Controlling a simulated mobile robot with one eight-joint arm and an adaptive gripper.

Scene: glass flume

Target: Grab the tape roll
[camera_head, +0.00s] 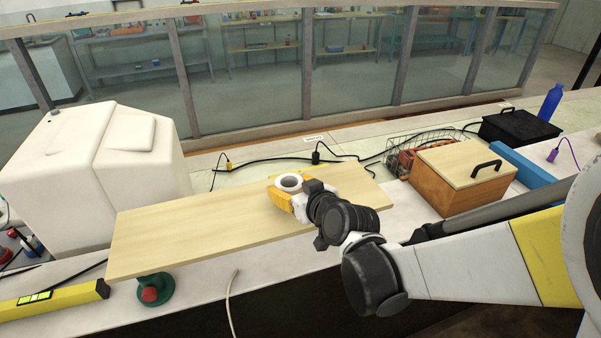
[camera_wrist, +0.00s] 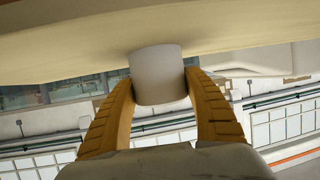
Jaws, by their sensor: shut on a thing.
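The tape roll (camera_head: 289,182) is a white ring seen from above in the head view. It is at the wooden board, right of the board's middle. In the wrist view the tape roll (camera_wrist: 158,75) is a pale cylinder between two yellow fingers. My gripper (camera_wrist: 160,88) is shut on it, with one finger on each side. In the head view my yellow gripper (camera_head: 290,190) reaches the roll from the right. The wooden board (camera_head: 180,235) fills the top of the wrist view. I cannot tell whether the roll touches the board.
A white tank-like box (camera_head: 95,165) stands left of the board. A wooden box with a lid (camera_head: 462,180), a wire basket (camera_head: 400,160) and a black box (camera_head: 520,127) stand to the right. A yellow level (camera_head: 55,300) lies front left. Cables run behind the board.

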